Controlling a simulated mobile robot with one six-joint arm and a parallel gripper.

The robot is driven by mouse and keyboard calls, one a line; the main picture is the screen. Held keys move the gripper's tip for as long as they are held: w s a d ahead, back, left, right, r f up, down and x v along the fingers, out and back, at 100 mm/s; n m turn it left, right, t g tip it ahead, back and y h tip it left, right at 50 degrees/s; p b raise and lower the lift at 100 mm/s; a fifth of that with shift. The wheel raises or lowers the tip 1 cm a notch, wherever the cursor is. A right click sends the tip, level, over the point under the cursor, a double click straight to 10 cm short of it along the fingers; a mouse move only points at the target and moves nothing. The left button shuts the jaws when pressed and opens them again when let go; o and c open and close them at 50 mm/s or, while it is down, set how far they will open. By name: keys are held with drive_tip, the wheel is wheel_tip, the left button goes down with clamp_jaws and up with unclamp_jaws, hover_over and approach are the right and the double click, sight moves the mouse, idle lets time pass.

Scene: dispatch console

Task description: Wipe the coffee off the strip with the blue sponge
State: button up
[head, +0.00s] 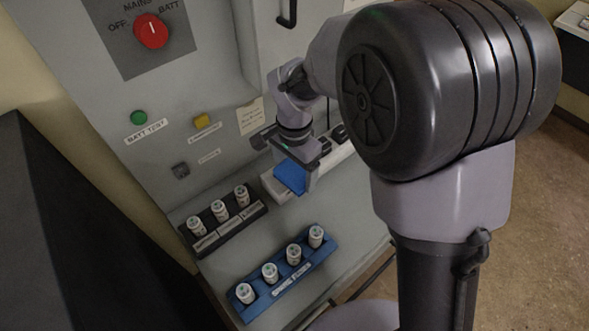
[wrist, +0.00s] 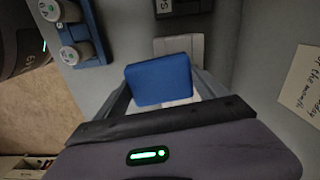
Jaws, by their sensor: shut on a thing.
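My gripper (head: 293,174) is shut on the blue sponge (head: 289,177), which also shows in the wrist view (wrist: 158,80) between the two fingers. The sponge is over the left end of the pale strip (head: 337,155) on the console's shelf. Part of the strip shows past the sponge in the wrist view (wrist: 191,45). Whether the sponge touches the strip or hangs just above it, I cannot tell. I see no coffee; the sponge and gripper hide part of the strip.
A black rack (head: 244,220) and a blue rack (head: 318,258) hold several white cylinders left of and in front of the strip. Dark plugs (head: 339,134) stand at the strip's right part. The console panel (head: 160,95) rises behind. Bare grey shelf lies between racks and strip.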

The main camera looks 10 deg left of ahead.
sight(286, 164)
drive_tip(key=shift+f+b, duration=0.85)
drive_tip(key=shift+f, duration=0.2)
drive_tip(key=shift+w+a+r, duration=0.15)
drive_tip(key=shift+w+a, duration=0.05)
drive_tip(key=shift+w+a+p, duration=0.7)
drive_tip(key=shift+w+a, duration=0.3)
drive_tip(key=shift+a, duration=0.15)
drive_tip(key=shift+w+a+r+p, duration=0.35)
drive_tip(key=shift+a+r+p, duration=0.05)
drive_tip(key=shift+r+p, duration=0.2)
drive_tip(key=shift+f+b, duration=0.15)
drive_tip(key=shift+b, duration=0.15)
drive_tip(key=shift+s+d+f+b, duration=0.2)
drive_tip(key=shift+f+b, duration=0.2)
drive_tip(key=shift+s+d+f+b, duration=0.15)
drive_tip(key=shift+f+b, duration=0.2)
drive_tip(key=shift+b, duration=0.05)
drive_tip(key=shift+s+d+f, duration=0.1)
drive_tip(key=shift+s+d, duration=0.05)
drive_tip(key=shift+d, duration=0.05)
drive_tip(key=shift+c, duration=0.6)
drive_tip(key=shift+s+d+f+b, duration=0.1)
drive_tip(key=shift+s+d+b, duration=0.45)
drive_tip(key=shift+s+d, duration=0.7)
drive_tip(key=c, duration=0.3)
